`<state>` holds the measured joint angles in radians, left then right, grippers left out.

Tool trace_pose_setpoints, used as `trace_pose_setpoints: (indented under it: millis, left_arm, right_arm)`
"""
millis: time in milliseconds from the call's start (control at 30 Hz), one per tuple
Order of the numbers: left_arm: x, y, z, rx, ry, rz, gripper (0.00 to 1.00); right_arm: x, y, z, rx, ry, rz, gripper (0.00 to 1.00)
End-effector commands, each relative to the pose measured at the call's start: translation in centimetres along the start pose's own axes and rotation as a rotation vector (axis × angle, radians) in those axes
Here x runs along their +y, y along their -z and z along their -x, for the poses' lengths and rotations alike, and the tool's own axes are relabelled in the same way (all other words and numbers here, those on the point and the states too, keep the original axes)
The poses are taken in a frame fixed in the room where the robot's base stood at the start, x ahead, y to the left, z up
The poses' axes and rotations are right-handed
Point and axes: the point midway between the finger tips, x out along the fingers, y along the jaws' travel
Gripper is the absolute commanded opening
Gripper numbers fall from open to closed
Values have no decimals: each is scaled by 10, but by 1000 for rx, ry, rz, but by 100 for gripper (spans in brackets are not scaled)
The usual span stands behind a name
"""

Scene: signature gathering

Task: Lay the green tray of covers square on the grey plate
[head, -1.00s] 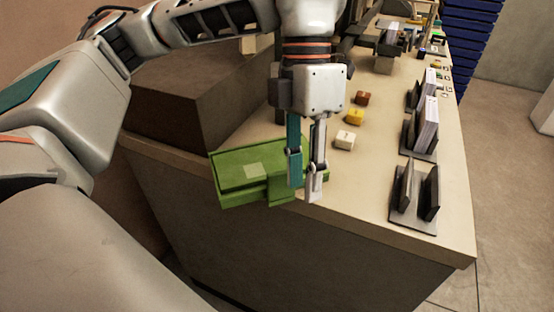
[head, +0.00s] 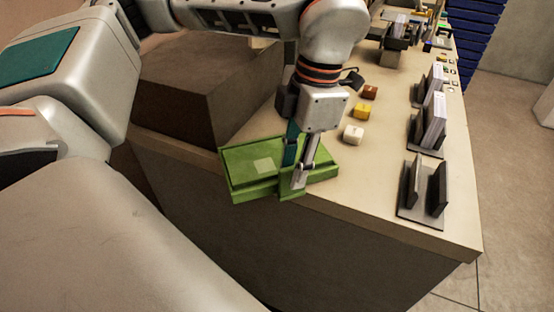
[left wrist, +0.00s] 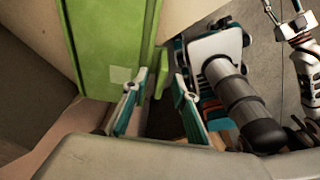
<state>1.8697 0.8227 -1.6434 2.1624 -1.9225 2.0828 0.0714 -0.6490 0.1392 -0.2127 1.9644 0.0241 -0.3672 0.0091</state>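The green tray (head: 245,185) lies at the near left edge of the counter, its front side at or over the edge. A pale square shows on its flat green top. It also fills the upper left of the left wrist view (left wrist: 105,40). My left gripper (head: 294,176) is at the tray's front right part, pointing down and tilted. In the left wrist view its fingers (left wrist: 157,103) are apart, with the tray's narrow green edge between or just beyond them; contact cannot be told. My right gripper (left wrist: 284,12) is partly visible, cut off at the top. I cannot make out the grey plate.
A large brown box (head: 190,95) stands behind the tray. Dark holders (head: 422,190) line the counter's right edge. Bare counter (head: 375,195) lies between tray and holders.

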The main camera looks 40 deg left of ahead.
Motion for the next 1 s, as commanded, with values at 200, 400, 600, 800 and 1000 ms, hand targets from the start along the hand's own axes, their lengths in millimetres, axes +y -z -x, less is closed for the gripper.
trace_pose_setpoints:
  millis: [200,400,600,800,1000]
  left_arm:
    - [0,0,-14,0,1,-1,28]
    - [0,0,-14,0,1,-1,20]
    - [0,0,-14,0,1,-1,0]
    - [0,0,-13,-1,1,-1,0]
    - [0,0,-7,-3,0,0,0]
  right_arm:
    - [1,2,1,3,-1,0,40]
    - [0,1,0,0,-1,1,40]
    - [0,-2,0,-5,0,1,40]
    - [0,-3,0,-6,0,1,40]
    - [0,-3,0,-6,0,1,40]
